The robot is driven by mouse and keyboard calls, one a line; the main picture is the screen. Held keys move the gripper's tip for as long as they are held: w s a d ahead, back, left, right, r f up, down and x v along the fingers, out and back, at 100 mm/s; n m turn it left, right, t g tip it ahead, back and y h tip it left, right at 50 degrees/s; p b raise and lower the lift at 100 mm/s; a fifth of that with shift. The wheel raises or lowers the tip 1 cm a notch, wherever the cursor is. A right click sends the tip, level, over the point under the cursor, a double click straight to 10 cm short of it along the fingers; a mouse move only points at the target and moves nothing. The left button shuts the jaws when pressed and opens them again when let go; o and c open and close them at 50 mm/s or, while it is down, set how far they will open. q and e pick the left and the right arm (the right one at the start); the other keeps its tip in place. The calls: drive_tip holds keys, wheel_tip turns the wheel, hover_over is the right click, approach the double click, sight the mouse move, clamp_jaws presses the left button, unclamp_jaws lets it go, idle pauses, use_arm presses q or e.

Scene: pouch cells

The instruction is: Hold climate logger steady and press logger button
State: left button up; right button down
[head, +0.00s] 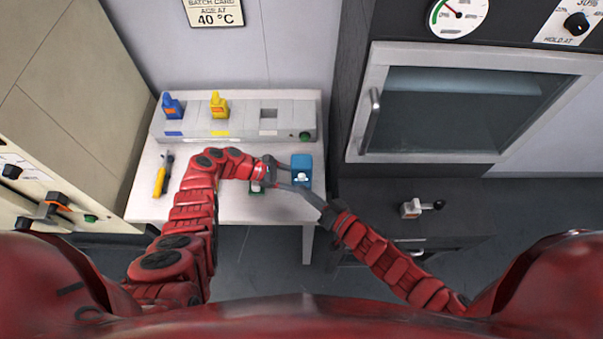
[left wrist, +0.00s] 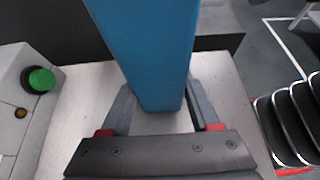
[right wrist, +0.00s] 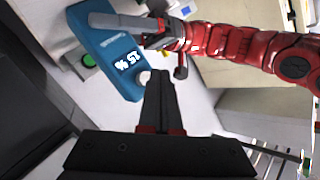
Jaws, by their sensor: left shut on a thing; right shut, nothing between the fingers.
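The climate logger (head: 302,165) is a blue block at the right side of the white table. My left gripper (head: 284,168) is shut on it from the left. In the left wrist view the logger (left wrist: 150,50) stands between the two fingers. In the right wrist view the logger (right wrist: 108,45) shows a lit display with digits and a pale round button (right wrist: 145,76) near its lower end. My right gripper (right wrist: 160,78) is shut and empty, its tips right beside the button; I cannot tell whether they touch it. In the head view my right gripper (head: 285,188) is just in front of the logger.
Behind the logger is a grey station (head: 235,130) with a blue pouch holder (head: 172,106), a yellow one (head: 219,105) and a green button (head: 305,136). A yellow tool (head: 161,177) lies at the table's left. A dark oven cabinet (head: 470,110) stands at the right.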

drive_tip(key=shift+s, duration=2.75)
use_arm(q)
drive_tip(key=o, duration=1.1)
drive_tip(key=shift+c, duration=0.2)
drive_tip(key=shift+a, duration=0.1)
